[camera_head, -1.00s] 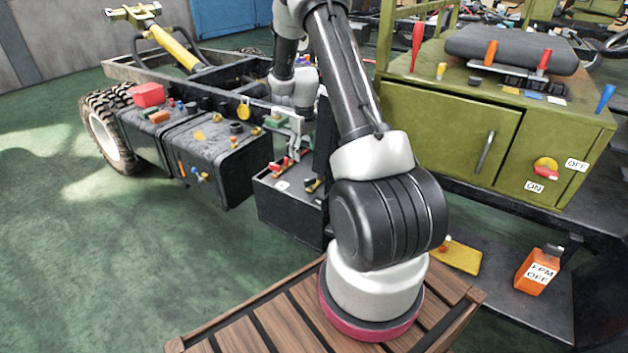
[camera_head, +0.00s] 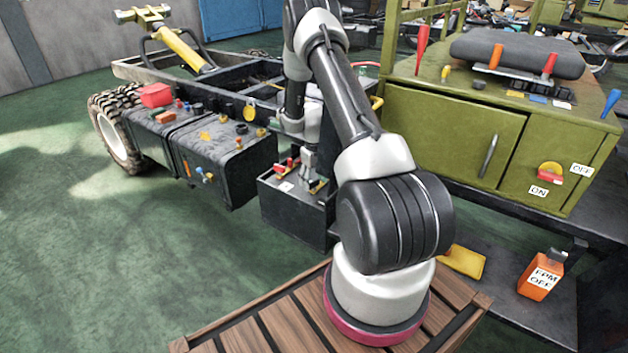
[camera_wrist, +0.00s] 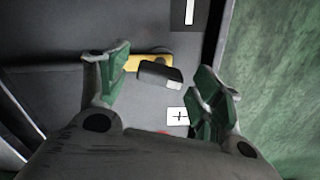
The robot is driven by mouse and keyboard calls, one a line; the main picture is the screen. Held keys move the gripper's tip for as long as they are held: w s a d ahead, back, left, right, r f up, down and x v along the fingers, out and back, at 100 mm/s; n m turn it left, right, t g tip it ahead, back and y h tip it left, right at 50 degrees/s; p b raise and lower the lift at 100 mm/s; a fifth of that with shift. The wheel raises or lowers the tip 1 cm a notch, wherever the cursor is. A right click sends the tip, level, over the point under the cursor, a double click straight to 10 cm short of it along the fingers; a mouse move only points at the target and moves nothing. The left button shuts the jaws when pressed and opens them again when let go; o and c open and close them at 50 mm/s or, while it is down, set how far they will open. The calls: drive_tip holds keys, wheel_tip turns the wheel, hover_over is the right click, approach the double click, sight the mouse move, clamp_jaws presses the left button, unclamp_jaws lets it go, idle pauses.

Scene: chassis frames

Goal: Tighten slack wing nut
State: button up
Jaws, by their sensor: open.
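The black battery-like box (camera_head: 300,213) has red and yellow terminal parts on its top. In the wrist view, a dark elongated piece with a pale end (camera_wrist: 160,74), which looks like the wing nut, lies across a yellow terminal plate (camera_wrist: 146,62). I cannot tell how tight it is. My gripper (camera_head: 311,180) points down over the right-hand terminal in the head view. In the wrist view its green-padded fingers (camera_wrist: 160,80) are apart, one on each side of the dark piece, with nothing held. Contact with the nut cannot be told.
A white plus label (camera_wrist: 178,116) lies near the right finger, and a minus label (camera_wrist: 190,11) is farther off. A black tank (camera_head: 235,160) with fittings stands left of the box. A green cabinet (camera_head: 440,128) stands to the right. Green floor (camera_head: 120,260) is clear at left.

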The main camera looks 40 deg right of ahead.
drive_tip(key=shift+c, duration=0.5)
drive_tip(key=c, duration=0.9)
drive_tip(key=shift+m, duration=0.3)
drive_tip(key=m, duration=1.1)
drive_tip(key=shift+m, duration=0.3)
